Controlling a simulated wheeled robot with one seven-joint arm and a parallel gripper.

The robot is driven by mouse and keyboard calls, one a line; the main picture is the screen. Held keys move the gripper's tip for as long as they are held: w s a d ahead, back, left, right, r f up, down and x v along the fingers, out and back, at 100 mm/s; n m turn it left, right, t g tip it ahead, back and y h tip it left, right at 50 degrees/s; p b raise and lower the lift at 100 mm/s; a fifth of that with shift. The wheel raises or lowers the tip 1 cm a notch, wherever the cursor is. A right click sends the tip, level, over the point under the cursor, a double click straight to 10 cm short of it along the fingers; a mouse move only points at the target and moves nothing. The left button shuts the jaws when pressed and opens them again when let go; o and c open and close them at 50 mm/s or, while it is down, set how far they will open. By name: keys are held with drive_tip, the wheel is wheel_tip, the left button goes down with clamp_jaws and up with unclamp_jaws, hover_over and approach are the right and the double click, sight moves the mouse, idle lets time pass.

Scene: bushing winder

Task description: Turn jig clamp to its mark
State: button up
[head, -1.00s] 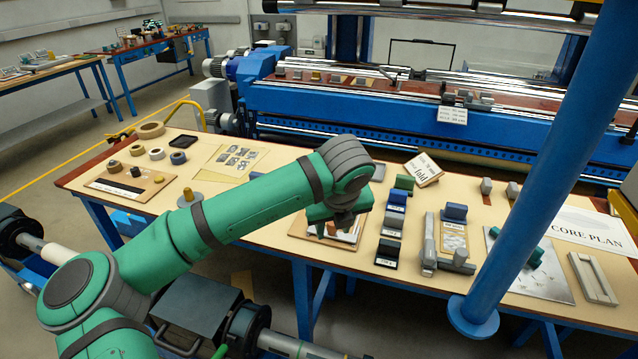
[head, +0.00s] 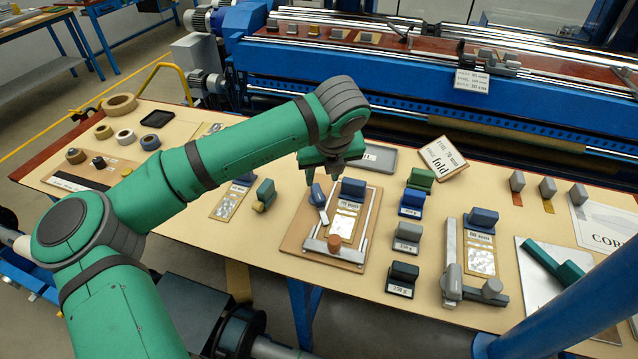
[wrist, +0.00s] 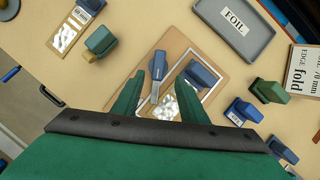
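The jig is a wooden board (head: 295,238) with a pale metal frame, a blue block (head: 352,190) and a shiny strip. The jig clamp seems to be the dark blue handle on a grey lever (head: 319,199) at the board's left. In the wrist view the clamp (wrist: 158,66) stands ahead of and between my finger tips. My gripper (head: 323,177) is over the far part of the board. Its two green fingers (wrist: 161,76) are spread with nothing between them. Whether they reach down to the handle's height is unclear. I cannot make out the clamp's mark.
A grey FOIL tray (wrist: 232,27) lies beyond the jig. Several labelled blocks (head: 405,236) stand to the right, and a green block (head: 265,192) to the left. A blue post (head: 565,300) crosses the right side.

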sight(317, 192)
drive_tip(key=x, duration=0.9)
drive_tip(key=shift+s+a+f, duration=0.1)
drive_tip(key=shift+f, duration=0.15)
drive_tip(key=shift+c, duration=0.3)
clamp_jaws()
